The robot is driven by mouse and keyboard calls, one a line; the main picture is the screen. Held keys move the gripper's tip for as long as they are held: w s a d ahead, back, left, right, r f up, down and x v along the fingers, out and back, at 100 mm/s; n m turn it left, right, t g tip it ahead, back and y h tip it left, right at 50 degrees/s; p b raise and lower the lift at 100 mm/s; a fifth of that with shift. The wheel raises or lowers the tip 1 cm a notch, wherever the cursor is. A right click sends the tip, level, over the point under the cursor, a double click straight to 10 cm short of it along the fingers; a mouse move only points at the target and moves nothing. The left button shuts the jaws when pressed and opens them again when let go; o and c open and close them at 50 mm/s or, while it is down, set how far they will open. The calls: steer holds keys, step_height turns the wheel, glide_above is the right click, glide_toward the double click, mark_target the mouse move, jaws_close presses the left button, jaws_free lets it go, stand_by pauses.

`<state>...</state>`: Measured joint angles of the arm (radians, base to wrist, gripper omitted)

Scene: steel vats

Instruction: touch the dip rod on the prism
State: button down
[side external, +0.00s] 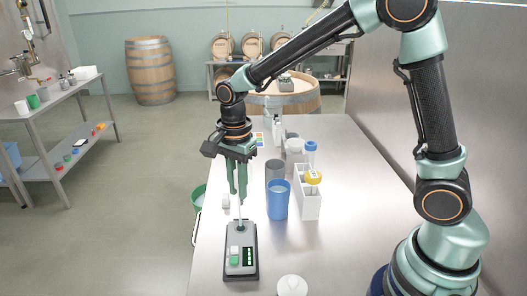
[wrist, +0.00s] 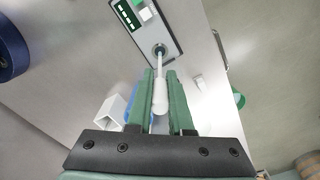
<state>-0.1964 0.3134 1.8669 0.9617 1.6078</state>
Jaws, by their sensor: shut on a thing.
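My gripper (side external: 238,192) points down over the steel bench, its green fingers shut on the white dip rod (side external: 239,213). In the wrist view the rod (wrist: 160,92) lies between the fingertips (wrist: 160,78), its thin end pointing away from them. The grey meter (side external: 240,272) with a green-lit display lies flat below. The round dark-rimmed prism (wrist: 160,51) is near one end of the meter's top. The rod's thin end reaches the prism in both views; I cannot tell whether it touches or hovers just above.
A blue cup (side external: 278,201), a grey cup (side external: 275,171) and a white rack (side external: 308,200) with a yellow-topped item stand to the right of the gripper. A white round object (side external: 291,285) is at the near edge. A green bucket (side external: 198,198) hangs low beyond the bench's left edge.

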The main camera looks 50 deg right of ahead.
steer(key=shift+f, duration=0.5)
stand_by(0.6)
steer(key=shift+r, duration=0.1)
steer(key=shift+r, duration=2.95)
